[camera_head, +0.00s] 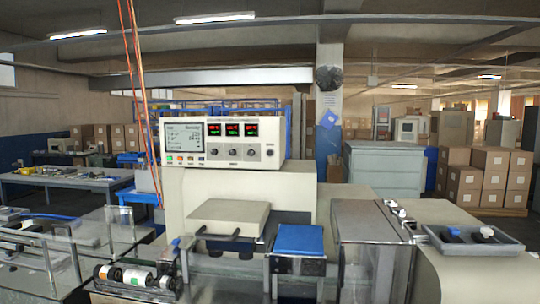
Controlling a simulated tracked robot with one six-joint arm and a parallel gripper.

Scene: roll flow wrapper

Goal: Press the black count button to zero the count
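A white control box (222,139) stands on top of the wrapper at the middle of the view. Its left part holds a grey screen (185,137) with small text that is too small to read. A row of small coloured buttons (185,158) lies under the screen. Three displays with red and green digits (227,130) are to the right, with dark knobs (232,152) below them. A small dark round control (270,152) sits at the far right of the panel. I cannot tell which control is the black count button. My gripper is not in view.
Below the box are a beige hinged cover (229,217) with a dark handle, a blue block (299,240) and a grey metal housing (372,222). A grey tray (470,243) with dark items is at right. Orange cables (139,80) hang at left. Rollers (137,277) lie front left.

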